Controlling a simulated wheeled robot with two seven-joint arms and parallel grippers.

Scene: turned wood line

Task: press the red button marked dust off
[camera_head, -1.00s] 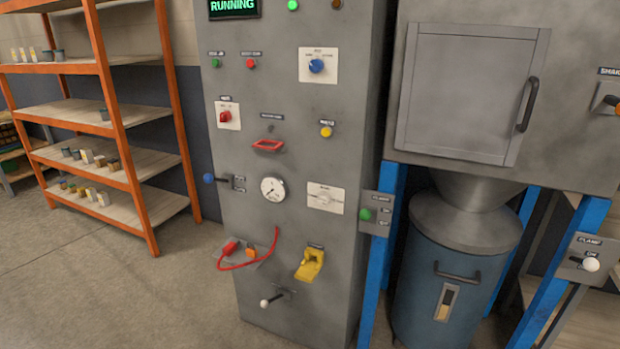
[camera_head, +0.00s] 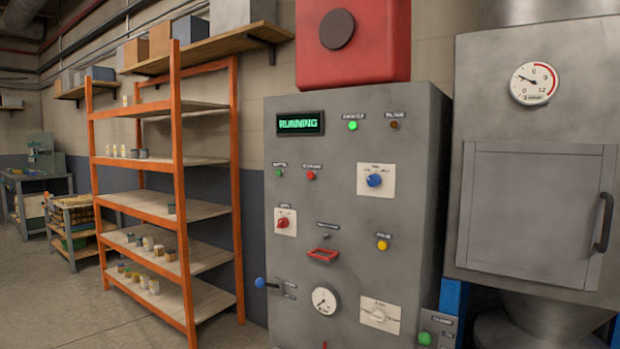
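The grey control cabinet (camera_head: 352,215) stands in the middle of the view. A small round red button (camera_head: 311,175) sits on its upper left front, below a small label too blurred to read for certain. A small green button (camera_head: 278,173) is just to its left, also under a label. The display (camera_head: 300,123) above reads RUNNING in green, and a green lamp (camera_head: 352,125) beside it looks lit. Neither of my grippers is in view, and nothing covers the red button.
A blue knob (camera_head: 374,180), a red rotary switch (camera_head: 283,223), a red-framed guard (camera_head: 323,255) and a yellow button (camera_head: 383,244) share the panel. A blue-knobbed lever (camera_head: 261,283) sticks out left. An orange shelf rack (camera_head: 183,200) stands left; a grey machine (camera_head: 538,170) stands right.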

